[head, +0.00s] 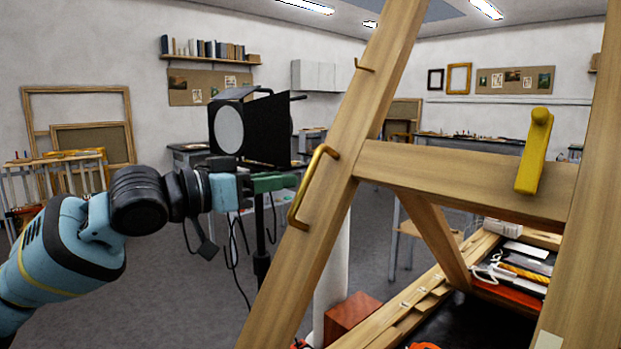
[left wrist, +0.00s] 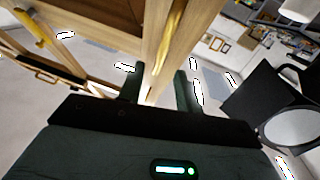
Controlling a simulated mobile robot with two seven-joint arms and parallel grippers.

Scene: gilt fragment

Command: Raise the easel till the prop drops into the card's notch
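The wooden easel (head: 465,182) fills the right of the head view, with two uprights and a crossbar. A brass handle (head: 305,185) is fixed on its left upright; it also shows in the left wrist view (left wrist: 172,38). A yellow lever-like piece (head: 530,160) hangs on the crossbar; I cannot tell whether it is the prop. My right gripper is not in view.
A black studio lamp (head: 265,130) on a stand is close behind my left gripper. Frames (head: 80,115) lean at the left wall. Grey floor between is open.

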